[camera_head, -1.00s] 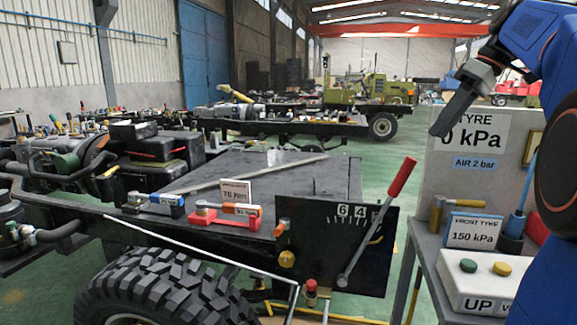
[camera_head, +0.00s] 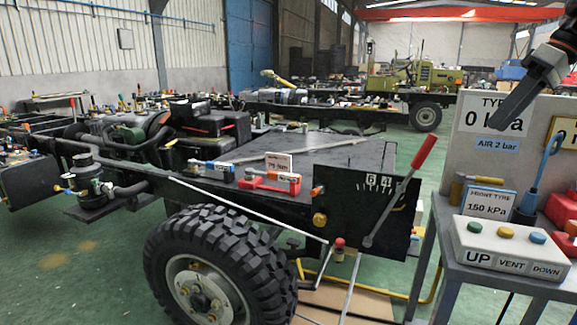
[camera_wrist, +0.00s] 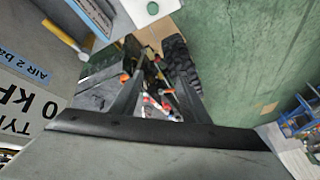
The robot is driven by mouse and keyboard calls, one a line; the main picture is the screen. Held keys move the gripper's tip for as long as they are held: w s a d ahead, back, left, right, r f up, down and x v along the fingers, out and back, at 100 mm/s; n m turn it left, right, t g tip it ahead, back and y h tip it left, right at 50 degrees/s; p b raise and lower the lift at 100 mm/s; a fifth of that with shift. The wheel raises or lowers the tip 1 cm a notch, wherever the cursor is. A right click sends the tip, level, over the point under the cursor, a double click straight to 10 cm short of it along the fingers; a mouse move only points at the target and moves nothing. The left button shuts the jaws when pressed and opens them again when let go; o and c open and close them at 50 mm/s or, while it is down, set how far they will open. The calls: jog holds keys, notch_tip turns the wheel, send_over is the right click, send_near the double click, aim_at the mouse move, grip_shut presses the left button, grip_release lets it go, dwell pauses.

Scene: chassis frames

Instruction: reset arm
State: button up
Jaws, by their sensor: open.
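My gripper (camera_head: 507,116) is at the upper right in the head view, in front of the grey pressure panel reading "0 kPa" (camera_head: 487,161). Only one dark finger shows clearly there. In the wrist view both fingers of my gripper (camera_wrist: 160,78) are spread apart, with nothing held between them. The chassis deck and a tyre (camera_wrist: 181,62) show beyond them, apart from the fingers. Most of my arm is outside the head view.
A black chassis deck (camera_head: 330,155) with a large front tyre (camera_head: 213,270) stands in the middle. A red-handled lever (camera_head: 423,151) rises at its right end. A grey table (camera_head: 495,276) on the right bears a white button box (camera_head: 510,247). Green floor (camera_head: 70,265) is clear at lower left.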

jog(key=s+a+f+m+h, duration=0.1)
jog(key=s+a+f+m, duration=0.1)
jog(key=s+a+f, duration=0.45)
jog(key=s+a+f+m+h, duration=0.2)
jog(key=s+a+f, duration=0.1)
jog(key=a+f, duration=0.55)
jog(key=s+a+f+m+t+h, duration=0.1)
jog(key=s+f, duration=0.5)
jog(key=f, duration=0.5)
jog(key=s+a+f+m, duration=0.1)
jog(key=s+a+f, duration=0.1)
jog(key=s+f, duration=0.4)
notch_tip(320, 180, down, 5)
jog(key=shift+f+m+t+h, duration=0.15)
jog(key=shift+m+t+h, duration=0.15)
jog(key=shift+t+h, duration=0.1)
jog(key=shift+c, duration=0.4)
